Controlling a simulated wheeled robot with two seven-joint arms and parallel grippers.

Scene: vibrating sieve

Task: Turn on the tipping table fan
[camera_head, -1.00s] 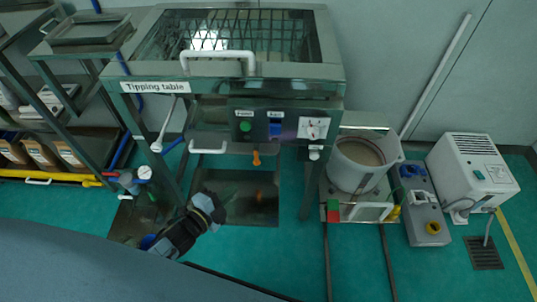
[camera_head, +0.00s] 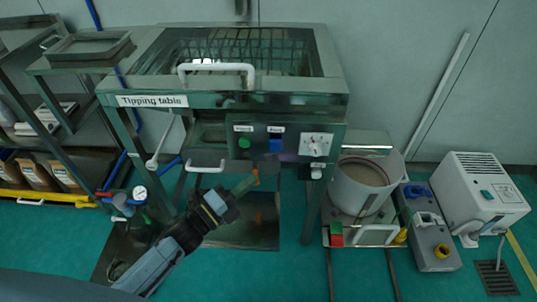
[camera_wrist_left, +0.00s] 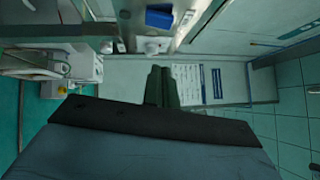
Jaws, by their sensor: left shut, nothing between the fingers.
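The tipping table (camera_head: 215,101) is a steel cabinet with a glazed top, a white handle and a "Tipping table" label. Its front control panel (camera_head: 256,158) carries a green button (camera_head: 244,143), a blue switch (camera_head: 276,145) and a white dial (camera_head: 316,146). The small labels over the button and switch are too small to read surely. My left gripper (camera_head: 246,184) is shut and empty, below the panel and apart from the switch in the head view. In the left wrist view its closed fingers (camera_wrist_left: 161,87) show below the blue switch (camera_wrist_left: 160,17). My right gripper is not in view.
A steel shelf (camera_head: 60,150) stands at the left. At the right are a white round sieve vessel (camera_head: 358,193), a grey box with a yellow knob (camera_head: 432,232) and a white unit (camera_head: 480,195). A white lever (camera_head: 160,145) hangs at the table's left front.

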